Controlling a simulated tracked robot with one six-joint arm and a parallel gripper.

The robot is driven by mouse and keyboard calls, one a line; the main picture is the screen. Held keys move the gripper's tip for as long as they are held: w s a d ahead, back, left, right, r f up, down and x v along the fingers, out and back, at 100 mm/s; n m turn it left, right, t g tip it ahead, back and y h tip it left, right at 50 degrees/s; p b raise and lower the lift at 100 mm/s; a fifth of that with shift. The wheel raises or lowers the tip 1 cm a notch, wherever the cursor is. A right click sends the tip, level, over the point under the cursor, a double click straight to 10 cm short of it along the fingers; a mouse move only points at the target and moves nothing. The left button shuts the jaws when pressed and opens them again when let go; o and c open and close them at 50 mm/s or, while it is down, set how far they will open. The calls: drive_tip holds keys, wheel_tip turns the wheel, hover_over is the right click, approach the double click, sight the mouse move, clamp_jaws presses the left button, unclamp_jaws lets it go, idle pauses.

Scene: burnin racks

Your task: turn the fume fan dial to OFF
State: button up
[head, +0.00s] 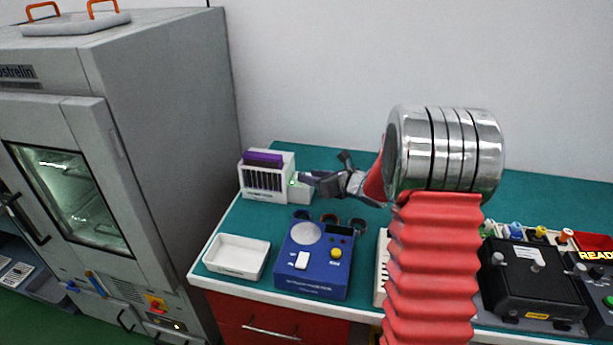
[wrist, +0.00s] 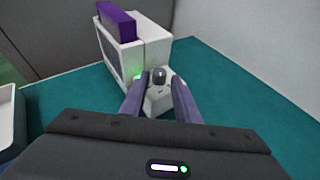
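The fume fan (head: 282,190) is a white box with a dark grille and a purple block (head: 263,159) on top, at the back left of the bench. It also shows in the wrist view (wrist: 152,52). A dark round dial (wrist: 159,75) sits on a small pale block (wrist: 158,98) beside the fan. My gripper (wrist: 158,86) is open, with one finger on each side of the dial and block. A gap shows between the fingers and the dial. In the head view my gripper (head: 306,181) is at the fan's right side and hides the dial. The dial's markings cannot be read.
A white tray (head: 210,263) and a blue device (head: 313,262) stand at the front of the teal bench (head: 275,217). A tall grey oven cabinet (head: 160,90) stands left of the bench. A black box (head: 527,280) is at the right. The bench behind the fan is clear.

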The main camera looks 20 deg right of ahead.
drive_tip(key=shift+x, duration=1.9)
drive_tip(key=shift+s, duration=0.1)
drive_tip(key=shift+c, duration=0.2)
